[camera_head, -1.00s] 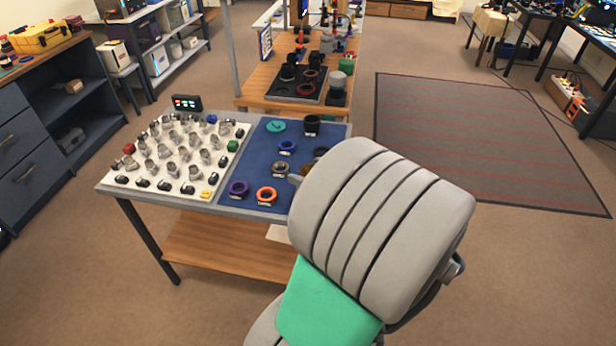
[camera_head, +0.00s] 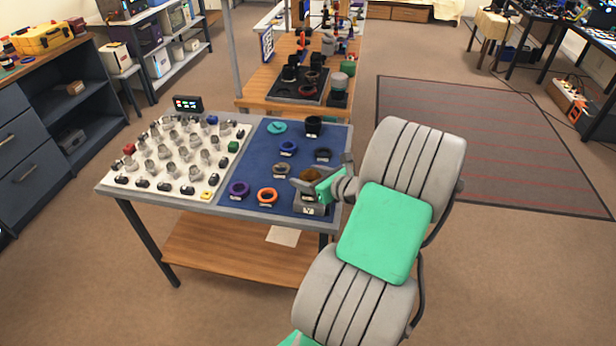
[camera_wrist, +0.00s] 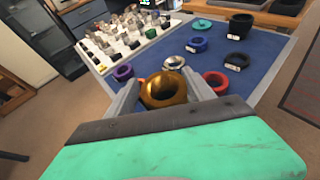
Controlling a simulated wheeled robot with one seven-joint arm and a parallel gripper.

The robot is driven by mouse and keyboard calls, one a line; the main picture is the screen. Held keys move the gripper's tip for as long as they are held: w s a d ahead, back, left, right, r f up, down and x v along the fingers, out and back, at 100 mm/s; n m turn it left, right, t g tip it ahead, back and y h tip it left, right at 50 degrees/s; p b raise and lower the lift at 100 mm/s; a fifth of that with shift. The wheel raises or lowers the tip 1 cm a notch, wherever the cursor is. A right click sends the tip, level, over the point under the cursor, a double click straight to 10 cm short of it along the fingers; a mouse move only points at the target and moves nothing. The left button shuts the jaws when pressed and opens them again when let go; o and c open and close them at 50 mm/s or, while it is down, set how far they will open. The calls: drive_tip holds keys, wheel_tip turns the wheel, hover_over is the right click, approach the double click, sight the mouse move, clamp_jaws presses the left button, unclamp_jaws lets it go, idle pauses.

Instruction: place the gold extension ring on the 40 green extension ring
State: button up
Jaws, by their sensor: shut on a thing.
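The gold extension ring (camera_wrist: 165,92) is a brassy ring between the two fingers of my gripper (camera_wrist: 168,88) in the wrist view. My gripper is shut on it. In the head view the gold ring (camera_head: 309,174) shows small at my gripper (camera_head: 306,182), over the right front part of the blue mat. A teal-green ring (camera_head: 276,127) lies flat near the back left of the mat, apart from my gripper. It also shows at the far side of the mat in the wrist view (camera_wrist: 202,24). Its label is too small to read.
A white board (camera_head: 150,184) with several small parts lies left.

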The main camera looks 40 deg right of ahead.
drive_tip(key=shift+f, duration=0.15)
drive_tip(key=o, duration=1.5)
drive_tip(key=shift+c, duration=0.2)
